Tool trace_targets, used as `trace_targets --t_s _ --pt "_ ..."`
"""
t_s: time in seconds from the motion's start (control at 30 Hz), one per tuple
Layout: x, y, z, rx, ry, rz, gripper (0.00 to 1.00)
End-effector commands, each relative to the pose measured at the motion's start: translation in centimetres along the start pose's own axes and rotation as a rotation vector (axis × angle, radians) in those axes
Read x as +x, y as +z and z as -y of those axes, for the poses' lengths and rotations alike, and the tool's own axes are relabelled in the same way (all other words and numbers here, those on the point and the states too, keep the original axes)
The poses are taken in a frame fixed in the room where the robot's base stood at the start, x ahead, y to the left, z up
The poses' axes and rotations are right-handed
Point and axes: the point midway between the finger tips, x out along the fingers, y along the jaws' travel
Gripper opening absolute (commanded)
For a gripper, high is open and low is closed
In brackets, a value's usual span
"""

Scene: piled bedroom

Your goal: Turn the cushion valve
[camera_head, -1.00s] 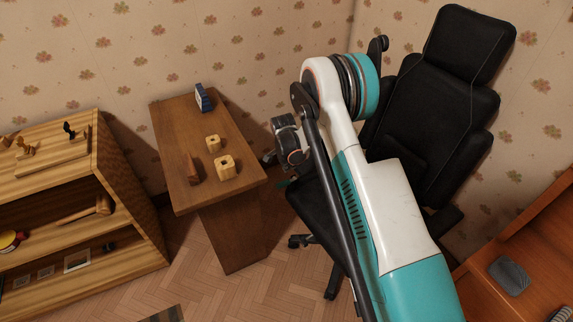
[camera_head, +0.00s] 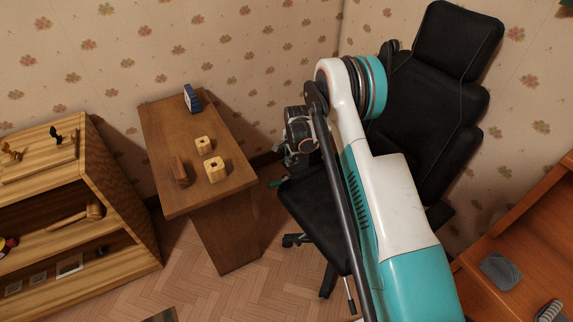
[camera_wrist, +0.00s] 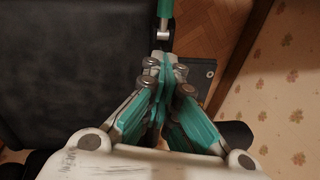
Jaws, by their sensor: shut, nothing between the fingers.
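The black chair (camera_head: 447,110) stands in the corner, with its seat (camera_head: 300,205) partly behind my arm. A small green piece (camera_head: 277,183) shows at the seat's left edge. In the wrist view a teal rod with a silver collar (camera_wrist: 164,34) lies beside the black seat (camera_wrist: 70,70); it may be the cushion valve, but I cannot be sure. My gripper (camera_wrist: 163,62) is shut and empty, its tips pointing at the collar end. Whether they touch is unclear. In the head view my gripper (camera_head: 291,159) is small, above the seat's left side.
A brown table (camera_head: 160,150) with wooden blocks (camera_head: 215,170) and a blue item (camera_head: 192,98) stands left of the chair. A wooden shelf (camera_head: 120,200) is at far left, an orange-brown desk (camera_head: 525,245) at right.

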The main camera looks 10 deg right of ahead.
Motion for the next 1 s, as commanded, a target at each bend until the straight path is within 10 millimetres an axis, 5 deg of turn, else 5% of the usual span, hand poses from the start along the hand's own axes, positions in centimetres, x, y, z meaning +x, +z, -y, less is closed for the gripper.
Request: trace_targets --t_s 0.4,0.83,1.0 --pt "-6.8 0.1 0.0 -0.001 0.0 -0.001 0.0" --pt "-8.7 0.1 0.0 -0.011 -0.004 -0.002 0.0" --pt "-13.3 0.3 0.1 -0.084 -0.029 -0.01 0.0"
